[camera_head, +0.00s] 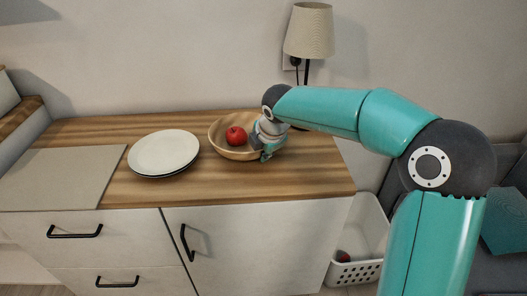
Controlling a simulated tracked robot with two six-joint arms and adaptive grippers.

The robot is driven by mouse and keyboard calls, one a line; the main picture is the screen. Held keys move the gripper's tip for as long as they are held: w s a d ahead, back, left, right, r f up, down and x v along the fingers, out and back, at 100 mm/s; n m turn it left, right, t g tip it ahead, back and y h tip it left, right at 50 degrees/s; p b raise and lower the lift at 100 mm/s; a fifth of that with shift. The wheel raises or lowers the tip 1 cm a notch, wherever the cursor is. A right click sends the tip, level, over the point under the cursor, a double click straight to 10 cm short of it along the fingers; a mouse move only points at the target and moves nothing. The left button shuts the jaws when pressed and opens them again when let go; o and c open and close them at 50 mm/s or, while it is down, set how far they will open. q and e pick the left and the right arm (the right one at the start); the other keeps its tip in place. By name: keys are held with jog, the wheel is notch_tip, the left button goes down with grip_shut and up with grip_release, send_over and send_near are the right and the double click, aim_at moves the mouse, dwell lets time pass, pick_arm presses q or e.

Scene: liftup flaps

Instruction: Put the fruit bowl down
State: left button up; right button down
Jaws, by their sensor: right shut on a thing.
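The fruit bowl (222,143) is a round wooden bowl at the right half of the wooden cabinet top. A red apple (236,136) lies in it. My right gripper (268,149) is at the bowl's right side and shut on its rim. The gripper and wrist hide the right part of the bowl. I cannot tell whether the bowl's underside touches the cabinet top. My left gripper is not in view.
White and dark stacked plates (163,153) stand left of the bowl. A flat grey board (62,176) covers the cabinet's left end. A lamp (310,34) stands behind my right arm. A white basket (362,238) is right of the cabinet. The wooden top (240,187) is clear in front of the bowl.

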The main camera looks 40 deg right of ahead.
jog(key=c, duration=1.1)
grip_release()
jog(key=shift+r, duration=0.1)
jog(key=p+v, duration=0.2)
jog(key=v, duration=1)
